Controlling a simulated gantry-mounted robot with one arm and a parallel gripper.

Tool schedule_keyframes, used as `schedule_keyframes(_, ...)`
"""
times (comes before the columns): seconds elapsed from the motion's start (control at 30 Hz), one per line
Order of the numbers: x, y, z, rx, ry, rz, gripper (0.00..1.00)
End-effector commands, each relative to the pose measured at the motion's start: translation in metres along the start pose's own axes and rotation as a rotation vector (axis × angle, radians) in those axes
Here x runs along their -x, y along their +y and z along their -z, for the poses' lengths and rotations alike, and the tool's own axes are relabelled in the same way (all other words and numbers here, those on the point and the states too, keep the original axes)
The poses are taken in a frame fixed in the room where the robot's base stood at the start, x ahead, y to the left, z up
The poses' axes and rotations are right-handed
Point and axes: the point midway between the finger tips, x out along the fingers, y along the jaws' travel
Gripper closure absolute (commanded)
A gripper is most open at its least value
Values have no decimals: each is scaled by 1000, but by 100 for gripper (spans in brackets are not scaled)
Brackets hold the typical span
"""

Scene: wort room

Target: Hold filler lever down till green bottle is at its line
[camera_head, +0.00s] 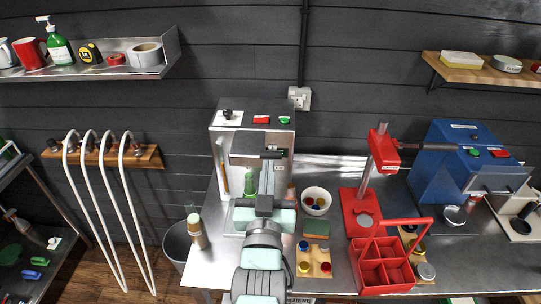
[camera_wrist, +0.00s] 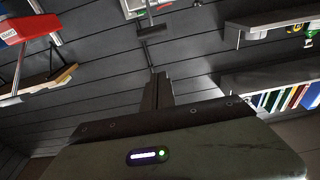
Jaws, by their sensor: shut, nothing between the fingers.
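The grey filler (camera_head: 225,142) stands against the back wall in the head view, with a dark knob, a red button and a green button on top. A green bottle (camera_head: 250,182) stands inside it, partly covered by my arm; its fill level and line cannot be made out. My gripper (camera_head: 270,156) is in front of the filler, pointing at it, its fingers shut and empty. In the wrist view the shut fingers (camera_wrist: 155,78) point up the picture. A dark T-shaped bar (camera_wrist: 150,30), probably the filler lever, shows beyond the fingertips, apart from them.
To the right are a white bowl (camera_head: 316,201) with caps, a red capper (camera_head: 362,209), a red bottle carrier (camera_head: 384,273) and a blue machine (camera_head: 450,160). A tan bottle (camera_head: 197,233) stands at the bench's left edge. A wooden block (camera_head: 318,268) holds caps.

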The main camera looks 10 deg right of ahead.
Motion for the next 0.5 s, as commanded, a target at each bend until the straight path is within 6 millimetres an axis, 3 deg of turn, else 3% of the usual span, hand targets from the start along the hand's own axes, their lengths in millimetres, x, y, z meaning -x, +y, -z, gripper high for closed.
schedule_keyframes(0.33, -1, 0, 0, 0, -3, -1, 100)
schedule_keyframes(0.5, -13, 1, 1, 0, -3, -1, 100)
